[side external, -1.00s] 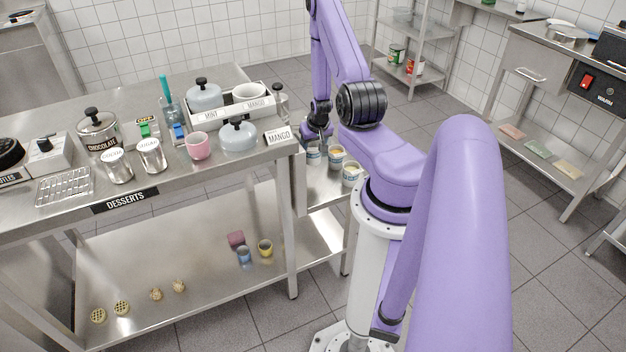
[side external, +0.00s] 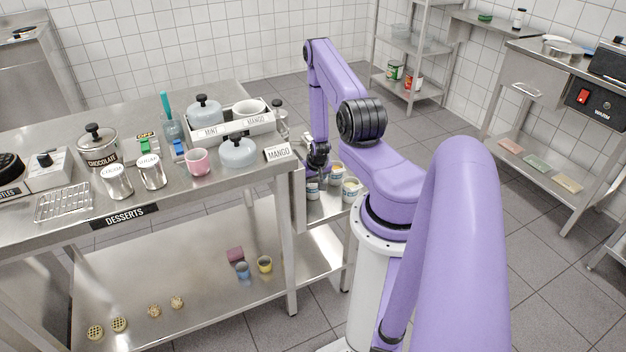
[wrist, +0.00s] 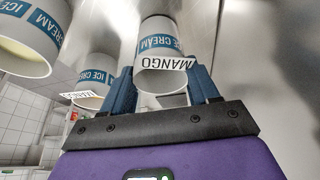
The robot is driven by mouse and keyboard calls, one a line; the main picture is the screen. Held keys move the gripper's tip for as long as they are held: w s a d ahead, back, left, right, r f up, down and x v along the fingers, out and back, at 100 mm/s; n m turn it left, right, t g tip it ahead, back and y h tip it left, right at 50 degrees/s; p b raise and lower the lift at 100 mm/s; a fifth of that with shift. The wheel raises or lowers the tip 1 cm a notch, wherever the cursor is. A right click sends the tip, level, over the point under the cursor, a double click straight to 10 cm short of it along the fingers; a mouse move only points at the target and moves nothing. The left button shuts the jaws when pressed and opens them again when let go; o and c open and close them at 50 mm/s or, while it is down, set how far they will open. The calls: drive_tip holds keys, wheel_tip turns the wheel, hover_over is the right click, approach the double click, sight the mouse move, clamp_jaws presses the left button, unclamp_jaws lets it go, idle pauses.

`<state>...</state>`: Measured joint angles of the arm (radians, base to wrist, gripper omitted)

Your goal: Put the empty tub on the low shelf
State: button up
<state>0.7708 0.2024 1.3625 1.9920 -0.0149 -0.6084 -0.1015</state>
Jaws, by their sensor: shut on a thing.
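My gripper (side external: 318,163) is low beside the right end of the bench. In the wrist view its blue fingers (wrist: 163,84) are closed on either side of a white ice cream tub (wrist: 160,44) with a blue band and a MANGO label. Its inside looks grey, but the label partly covers it. The held tub shows under the gripper (side external: 312,190) in the side view. Two other tubs, (side external: 336,171) and (side external: 350,188), stand close to its right. The low shelf (side external: 190,265) under the bench is steel, with clear room in its middle.
The bench top is crowded with pots and jars.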

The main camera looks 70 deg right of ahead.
drive_tip(key=shift+f, duration=0.1)
drive_tip(key=o, duration=1)
drive_tip(key=v, duration=1.2)
drive_tip(key=shift+d+r, duration=0.15)
drive_tip(key=shift+r, duration=0.1)
